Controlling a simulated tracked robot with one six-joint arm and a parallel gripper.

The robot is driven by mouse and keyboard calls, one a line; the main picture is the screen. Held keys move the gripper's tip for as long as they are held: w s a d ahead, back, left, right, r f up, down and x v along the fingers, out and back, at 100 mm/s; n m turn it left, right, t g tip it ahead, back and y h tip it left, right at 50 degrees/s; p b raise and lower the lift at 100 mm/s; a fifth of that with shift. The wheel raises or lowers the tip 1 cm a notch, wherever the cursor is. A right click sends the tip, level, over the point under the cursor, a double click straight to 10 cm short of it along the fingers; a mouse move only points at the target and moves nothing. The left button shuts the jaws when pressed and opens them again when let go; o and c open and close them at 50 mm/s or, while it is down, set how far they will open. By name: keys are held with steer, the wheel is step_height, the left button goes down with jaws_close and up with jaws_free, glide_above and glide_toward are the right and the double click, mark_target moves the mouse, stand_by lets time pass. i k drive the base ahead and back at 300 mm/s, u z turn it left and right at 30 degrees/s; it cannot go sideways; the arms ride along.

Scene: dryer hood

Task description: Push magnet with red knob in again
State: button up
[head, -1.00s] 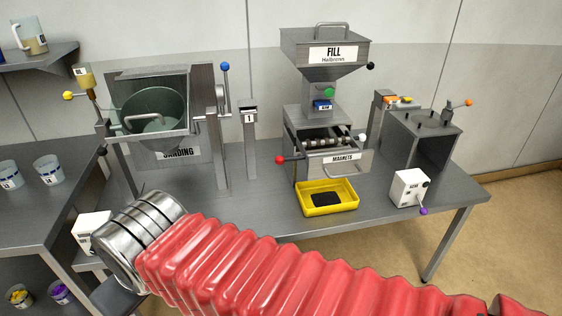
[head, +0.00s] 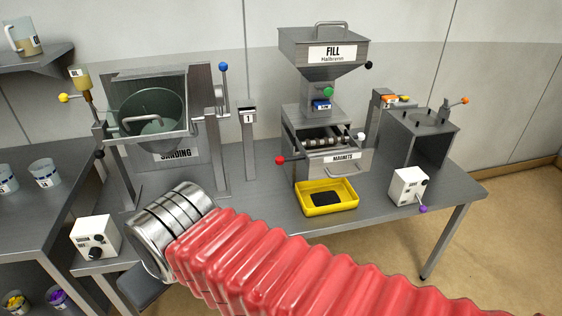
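The magnet's red knob (head: 279,160) sits on a short rod at the left side of the metal box labelled MAGNETS (head: 345,158). The knob stands out from the box wall. Several round bars show in the box's open front. A white knob (head: 362,136) is at its right side. My arm, with red bellows and a silver ringed end, crosses the foreground, left of and nearer than the red knob. A grey part shows below that end. My gripper's fingers are not visible, and nothing of mine touches the knob.
A yellow tray (head: 329,209) stands below the box. The FILL hopper (head: 331,46) is above it. The sanding machine (head: 148,110) and post 1 (head: 247,140) stand to the left. A white switch box (head: 408,187) is at the right. The tabletop between post and tray is clear.

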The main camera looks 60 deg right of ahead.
mark_target(280, 160)
steer(key=u, duration=0.05)
steer(key=i, duration=1)
steer(key=z, duration=0.05)
